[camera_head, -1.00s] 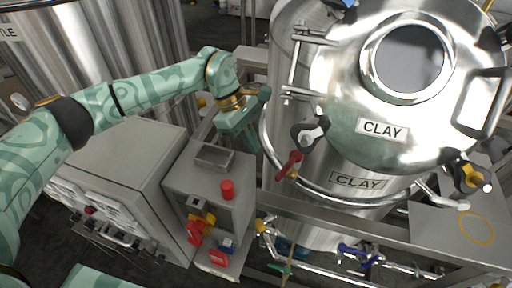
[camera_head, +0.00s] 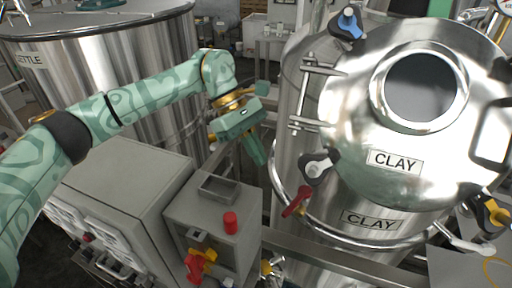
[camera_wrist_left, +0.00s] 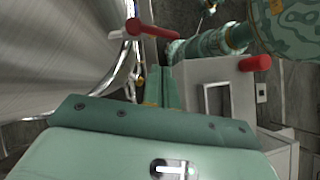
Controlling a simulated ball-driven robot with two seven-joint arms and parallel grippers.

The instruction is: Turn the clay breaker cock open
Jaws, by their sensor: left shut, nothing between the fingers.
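The clay tank (camera_head: 340,170) is a shiny steel vessel with a round hatch and CLAY labels. A red-handled cock (camera_head: 297,203) sits on the curved pipe at its left front. It also shows in the left wrist view (camera_wrist_left: 148,28), beyond the fingertips and a little left of them. No label on the cock is readable. My left gripper (camera_head: 261,162) is shut and empty, its fingers pointing down, up and left of the red handle and apart from it. Its closed fingers show in the left wrist view (camera_wrist_left: 165,80). My right gripper is not in view.
A grey box with a red cylindrical knob (camera_head: 230,222) and an open tray (camera_head: 217,188) stands below my left gripper. The settle tank (camera_head: 160,60) is behind my arm. A steel rail (camera_head: 330,258) runs in front of the clay tank. A black-and-grey clamp knob (camera_head: 316,166) is above the cock.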

